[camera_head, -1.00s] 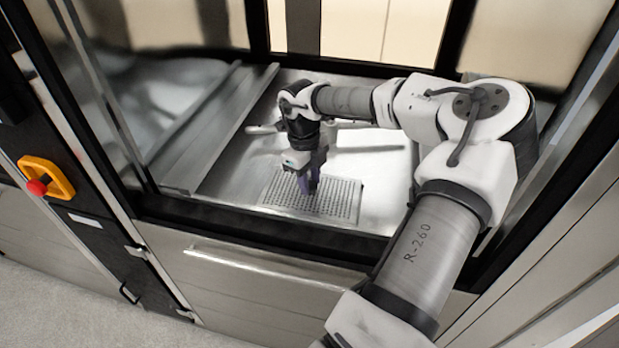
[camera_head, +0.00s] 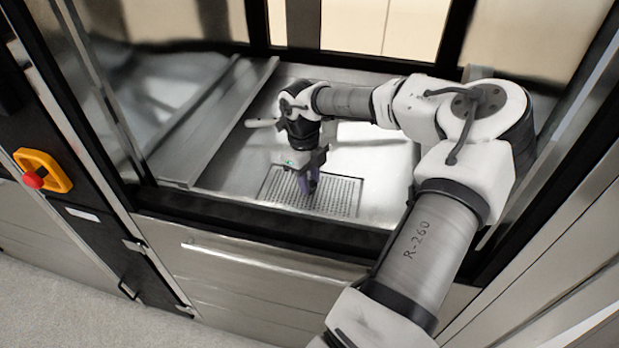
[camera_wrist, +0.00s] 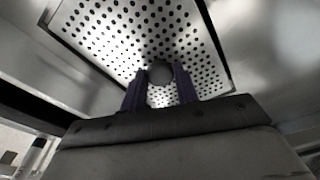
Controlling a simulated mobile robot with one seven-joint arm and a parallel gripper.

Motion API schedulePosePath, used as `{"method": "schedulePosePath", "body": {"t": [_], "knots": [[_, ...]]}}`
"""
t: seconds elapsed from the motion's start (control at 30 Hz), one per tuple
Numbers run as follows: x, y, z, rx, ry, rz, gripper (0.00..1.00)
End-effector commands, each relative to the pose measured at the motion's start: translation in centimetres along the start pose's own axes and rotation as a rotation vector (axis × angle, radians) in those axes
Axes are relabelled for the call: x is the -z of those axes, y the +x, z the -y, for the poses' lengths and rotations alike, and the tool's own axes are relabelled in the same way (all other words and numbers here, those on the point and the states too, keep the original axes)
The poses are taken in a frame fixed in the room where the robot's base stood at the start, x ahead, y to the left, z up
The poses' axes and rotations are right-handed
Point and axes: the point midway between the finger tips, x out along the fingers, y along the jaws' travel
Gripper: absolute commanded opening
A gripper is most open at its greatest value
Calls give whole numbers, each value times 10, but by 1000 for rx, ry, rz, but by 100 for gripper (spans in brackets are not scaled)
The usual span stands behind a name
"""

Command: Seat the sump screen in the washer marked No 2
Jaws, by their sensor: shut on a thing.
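The sump screen (camera_head: 337,193) is a flat perforated metal plate. It lies at the floor of the washer chamber, near the front edge, with a dark border line along its edges. In the wrist view the screen (camera_wrist: 105,30) fills the upper middle, and dark lines run along its left and right sides. My gripper (camera_head: 308,190) points down over the middle of the screen. Its purple fingers (camera_wrist: 160,88) are shut on the round grey knob (camera_wrist: 160,73) of the screen. I cannot tell whether the plate is fully flush. No "No 2" mark is readable.
The chamber's front sill (camera_head: 270,228) and dark side posts frame my arm closely. A ledge (camera_head: 215,120) runs along the left of the sump floor. A pale rod-like part (camera_head: 262,123) shows beside my wrist. A red button on a yellow mount (camera_head: 42,172) is outside at left.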

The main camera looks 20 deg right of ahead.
Motion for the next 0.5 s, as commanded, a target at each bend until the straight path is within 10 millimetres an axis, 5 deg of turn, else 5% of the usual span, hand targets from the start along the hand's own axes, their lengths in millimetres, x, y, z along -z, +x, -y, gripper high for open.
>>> {"method": "schedulePosePath", "body": {"t": [0.33, 0.37, 0.5], "knots": [[0, 1, 0, 1, 0, 1, 0], [0, 1, 0, 1, 0, 1, 34], [0, 1, 0, 1, 0, 1, 52]]}}
